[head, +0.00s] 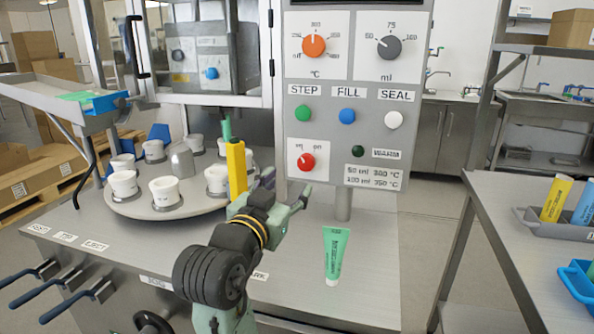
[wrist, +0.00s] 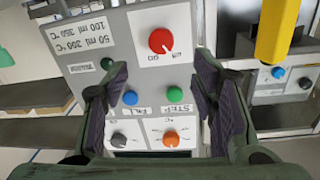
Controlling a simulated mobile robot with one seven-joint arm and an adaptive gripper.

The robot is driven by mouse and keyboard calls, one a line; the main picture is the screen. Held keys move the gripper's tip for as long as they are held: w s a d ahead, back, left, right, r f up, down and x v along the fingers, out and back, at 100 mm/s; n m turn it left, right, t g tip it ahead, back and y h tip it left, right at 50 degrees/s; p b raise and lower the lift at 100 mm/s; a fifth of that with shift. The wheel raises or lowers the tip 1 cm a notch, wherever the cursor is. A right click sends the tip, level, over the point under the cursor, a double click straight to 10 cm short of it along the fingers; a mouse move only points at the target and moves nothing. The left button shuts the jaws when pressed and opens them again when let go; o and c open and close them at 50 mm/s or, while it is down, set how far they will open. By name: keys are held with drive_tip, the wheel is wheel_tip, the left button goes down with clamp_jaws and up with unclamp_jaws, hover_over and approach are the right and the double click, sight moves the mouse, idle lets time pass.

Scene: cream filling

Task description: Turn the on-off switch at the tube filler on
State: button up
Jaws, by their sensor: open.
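The on-off switch (head: 306,161) is a red knob on a white plate, low left on the tube filler's grey control panel (head: 343,75). Its pointer mark leans up-left in the head view, toward the off label. The wrist view is upside down and shows the red knob (wrist: 161,40) at top centre, its mark leaning down-right. My gripper (head: 286,188) is open and empty, just below and left of the switch in the head view. In the wrist view the two fingers (wrist: 162,78) stand apart, with the knob beyond them and no contact seen.
Green (head: 303,113), blue (head: 347,116) and white (head: 393,120) buttons sit above the switch. A yellow post (head: 236,165) stands close left of my gripper, by a turntable (head: 145,207) with white cups.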

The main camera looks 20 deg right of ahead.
sight(305, 164)
drive_tip(key=p+x, duration=0.2)
drive_tip(key=x, duration=0.8)
drive_tip(key=shift+w, duration=0.3)
drive_tip(key=shift+c, duration=0.6)
drive_tip(key=c, duration=1.1)
drive_tip(key=shift+o, duration=0.2)
drive_tip(key=m+b, duration=0.1)
drive_tip(key=m, duration=0.4)
drive_tip(key=shift+m+y+b, duration=0.3)
drive_tip(key=shift+m, duration=0.1)
drive_tip(key=m+b, duration=0.2)
drive_tip(key=m, duration=0.3)
drive_tip(key=shift+r+y, duration=0.1)
drive_tip(key=shift+y, duration=0.2)
drive_tip(key=shift+m, duration=0.4)
